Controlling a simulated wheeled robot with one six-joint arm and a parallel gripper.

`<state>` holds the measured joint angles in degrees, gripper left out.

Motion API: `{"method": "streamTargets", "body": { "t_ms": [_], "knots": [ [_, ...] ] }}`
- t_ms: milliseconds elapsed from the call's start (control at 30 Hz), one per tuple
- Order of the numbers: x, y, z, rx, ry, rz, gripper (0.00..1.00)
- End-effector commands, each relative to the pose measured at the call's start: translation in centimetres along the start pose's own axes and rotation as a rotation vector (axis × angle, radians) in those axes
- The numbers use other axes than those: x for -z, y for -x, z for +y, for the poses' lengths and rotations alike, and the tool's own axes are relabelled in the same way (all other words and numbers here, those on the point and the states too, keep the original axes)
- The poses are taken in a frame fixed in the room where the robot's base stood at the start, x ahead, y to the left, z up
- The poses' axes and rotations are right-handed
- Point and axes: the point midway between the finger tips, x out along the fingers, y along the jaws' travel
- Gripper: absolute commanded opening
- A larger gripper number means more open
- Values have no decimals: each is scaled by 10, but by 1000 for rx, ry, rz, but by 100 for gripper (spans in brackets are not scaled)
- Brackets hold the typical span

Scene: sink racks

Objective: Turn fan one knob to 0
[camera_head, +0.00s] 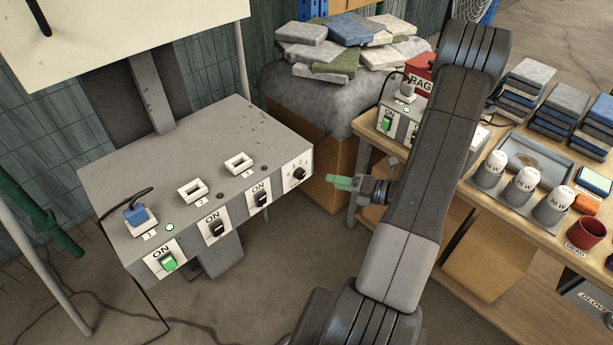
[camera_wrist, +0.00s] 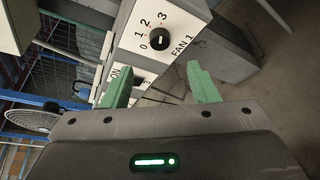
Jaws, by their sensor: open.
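The fan one knob (camera_head: 299,174) is a round black knob on a white plate at the right end of the grey control box (camera_head: 200,150). In the wrist view the knob (camera_wrist: 159,39) has the numbers 0, 1, 2, 3 around it and the label FAN 1. The number its pointer faces is too small to tell. My gripper (camera_head: 340,183) is to the right of the knob, apart from it, with green fingers toward the box. In the wrist view the gripper (camera_wrist: 158,78) is open and empty, its fingertips short of the knob.
The box's front has several ON switches; the leftmost switch (camera_head: 168,263) is lit green. A blue plug (camera_head: 137,215) sits in a socket on its top. A wooden workbench (camera_head: 520,228) with bulbs and cloth stacks stands right of my arm. A cardboard box (camera_head: 325,175) is behind the gripper.

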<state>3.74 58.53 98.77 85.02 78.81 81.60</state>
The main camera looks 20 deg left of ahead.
Motion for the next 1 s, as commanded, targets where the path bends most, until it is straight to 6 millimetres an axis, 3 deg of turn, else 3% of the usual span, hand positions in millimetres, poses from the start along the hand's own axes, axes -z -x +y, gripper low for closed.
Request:
{"method": "streamTargets", "body": {
  "t_ms": [300,500,967,1000],
  "knots": [
    [1,-63,1,-2,2,5,54],
    [1,-91,1,-1,2,3,54],
    [0,-102,0,0,2,1,54],
    [0,-102,0,0,2,1,46]
  ]
}}
